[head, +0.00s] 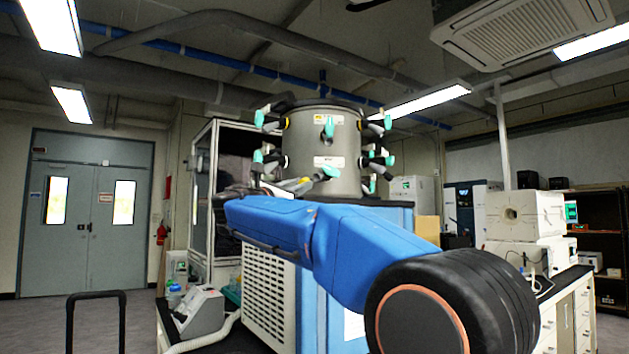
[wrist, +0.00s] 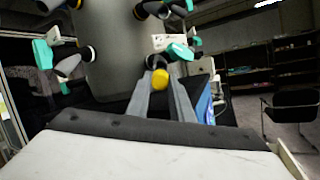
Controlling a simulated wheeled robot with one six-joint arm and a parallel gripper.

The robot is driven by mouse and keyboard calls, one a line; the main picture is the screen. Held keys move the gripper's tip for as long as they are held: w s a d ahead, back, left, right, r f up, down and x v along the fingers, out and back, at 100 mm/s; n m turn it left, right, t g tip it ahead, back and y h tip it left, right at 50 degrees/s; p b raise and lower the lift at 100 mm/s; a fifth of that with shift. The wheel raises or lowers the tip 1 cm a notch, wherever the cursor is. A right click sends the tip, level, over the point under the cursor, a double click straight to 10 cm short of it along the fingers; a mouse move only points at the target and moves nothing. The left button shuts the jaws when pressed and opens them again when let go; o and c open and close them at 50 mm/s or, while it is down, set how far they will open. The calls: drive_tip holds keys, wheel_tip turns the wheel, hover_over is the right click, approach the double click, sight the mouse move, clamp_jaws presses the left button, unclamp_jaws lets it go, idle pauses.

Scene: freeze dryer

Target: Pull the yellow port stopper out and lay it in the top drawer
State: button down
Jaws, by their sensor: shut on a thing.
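The yellow port stopper (wrist: 160,80) shows in the wrist view as a small round yellow piece between my fingertips. My gripper (wrist: 159,74) is shut on it, one grey finger on each side. The grey steel drum (wrist: 112,60) with its ports is just beyond; I cannot tell whether the stopper is still seated in its port. In the head view, my gripper (head: 308,183) is at the drum's lower front, and the stopper is too small to make out there. A white drawer cabinet (head: 566,322) stands at the right in the head view; I cannot tell whether its top drawer is open.
Several teal-handled valves (head: 328,128) ring the drum (head: 322,150), and a teal valve (wrist: 180,51) is close above my fingertips. A white boxy instrument (head: 524,213) stands on the right bench. A black chair (wrist: 292,115) is at the right in the wrist view.

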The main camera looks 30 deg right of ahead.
idle(0.5)
drive_tip(key=shift+s+a, duration=0.35)
drive_tip(key=shift+a, duration=0.5)
drive_tip(key=shift+s+a, duration=0.4)
drive_tip(key=shift+a, duration=0.4)
drive_tip(key=shift+s+a, duration=0.35)
drive_tip(key=shift+a, duration=0.5)
drive_tip(key=shift+d, duration=0.1)
drive_tip(key=shift+w+d, duration=0.35)
drive_tip(key=shift+d, duration=0.4)
drive_tip(key=shift+w+d, duration=0.35)
drive_tip(key=shift+d, duration=0.45)
drive_tip(key=shift+w+d, duration=0.35)
drive_tip(key=shift+d, duration=0.4)
drive_tip(key=shift+s+r, duration=0.1)
